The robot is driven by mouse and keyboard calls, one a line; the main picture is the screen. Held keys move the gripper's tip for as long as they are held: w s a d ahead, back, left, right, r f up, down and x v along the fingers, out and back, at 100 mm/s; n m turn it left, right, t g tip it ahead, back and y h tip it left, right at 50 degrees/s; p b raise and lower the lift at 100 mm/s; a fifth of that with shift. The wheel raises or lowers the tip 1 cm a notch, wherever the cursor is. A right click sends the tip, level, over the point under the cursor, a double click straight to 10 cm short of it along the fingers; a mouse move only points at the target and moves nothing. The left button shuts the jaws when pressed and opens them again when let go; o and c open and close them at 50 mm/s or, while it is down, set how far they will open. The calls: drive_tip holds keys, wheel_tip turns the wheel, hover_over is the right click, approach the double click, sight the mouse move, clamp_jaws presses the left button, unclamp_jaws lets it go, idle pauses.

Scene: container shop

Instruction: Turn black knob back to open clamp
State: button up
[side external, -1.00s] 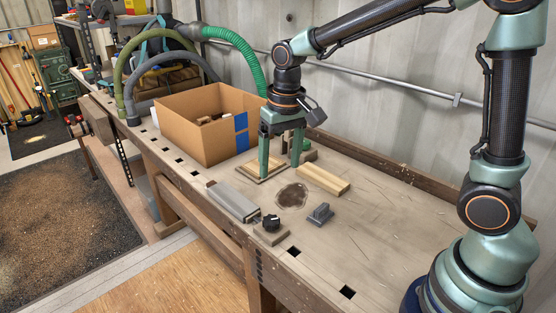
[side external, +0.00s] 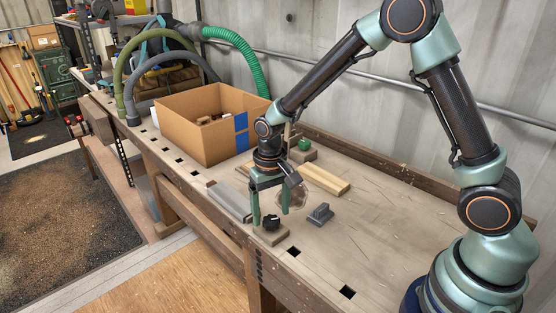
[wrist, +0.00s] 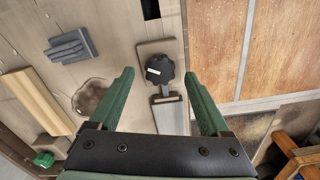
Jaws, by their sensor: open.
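The black knob (side external: 271,222) is a lobed dial with a white mark, on a small wooden base (wrist: 150,48) near the bench's front edge. In the wrist view the knob (wrist: 160,69) lies between and beyond my fingertips. My gripper (side external: 271,218) is open, pointing down above the knob; whether a finger touches it I cannot tell. A long grey clamp bar (side external: 230,202) runs from beside the base, and its end shows below the knob in the wrist view (wrist: 169,113).
A grey block (side external: 320,214) stands right of the gripper. A wooden strip (side external: 325,179) and a green knob on a block (side external: 304,145) lie behind. A cardboard box (side external: 205,125) stands at the back left. The bench's right part is clear.

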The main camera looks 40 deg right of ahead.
drive_tip(key=shift+f, duration=0.85)
drive_tip(key=shift+c, duration=0.3)
clamp_jaws()
